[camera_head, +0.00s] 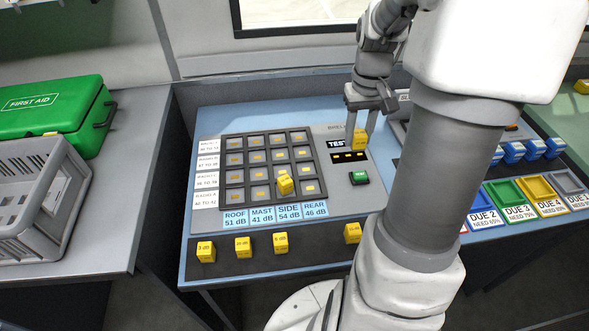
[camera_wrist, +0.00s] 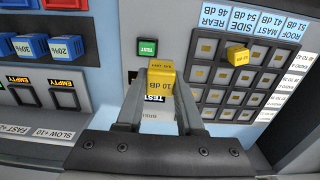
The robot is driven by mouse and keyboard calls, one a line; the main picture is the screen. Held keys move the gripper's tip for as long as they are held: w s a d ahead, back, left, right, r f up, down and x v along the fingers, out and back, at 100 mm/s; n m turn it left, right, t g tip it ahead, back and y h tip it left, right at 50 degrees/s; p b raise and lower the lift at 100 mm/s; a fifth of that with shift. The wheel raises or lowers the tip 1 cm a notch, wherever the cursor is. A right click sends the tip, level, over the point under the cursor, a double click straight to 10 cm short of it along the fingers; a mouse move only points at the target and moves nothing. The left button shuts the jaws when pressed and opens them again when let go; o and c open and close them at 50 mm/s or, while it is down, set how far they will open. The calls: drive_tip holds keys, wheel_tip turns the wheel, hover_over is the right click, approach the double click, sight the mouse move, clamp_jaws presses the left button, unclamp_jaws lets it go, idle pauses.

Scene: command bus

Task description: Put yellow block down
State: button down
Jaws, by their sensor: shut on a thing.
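A yellow block (camera_wrist: 161,86) marked 10 dB is between the fingertips of my gripper (camera_wrist: 160,98) in the wrist view. My gripper is shut on it. In the head view my gripper (camera_head: 359,118) holds the yellow block (camera_head: 360,139) over the TEST label, near the dark display strip. I cannot tell whether the block touches the panel. Another yellow block (camera_head: 285,184) sits in the dark grid (camera_head: 233,177), in its lower row area. More yellow blocks stand on the dark front strip, such as the 3 dB block (camera_head: 206,251).
A green TEST button (camera_head: 359,178) lies below the display. Coloured trays (camera_head: 504,193) and several blue blocks (camera_head: 514,152) are at the right. A grey crate (camera_head: 38,200) and a green first aid box (camera_head: 55,120) stand on the left counter. Most grid cells are free.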

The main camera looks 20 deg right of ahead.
drive_tip(key=b, duration=0.2)
hover_over(306, 168)
wheel_tip(306, 168, down, 7)
drive_tip(key=shift+a+f, duration=0.1)
drive_tip(key=shift+f+b, duration=0.65)
drive_tip(key=shift+f, duration=1.25)
drive_tip(key=shift+f+b, duration=0.45)
drive_tip(key=shift+f, duration=0.2)
drive_tip(key=c, duration=0.5)
unclamp_jaws()
drive_tip(key=shift+r, duration=0.15)
wheel_tip(306, 168, up, 13)
drive_tip(key=p, duration=0.3)
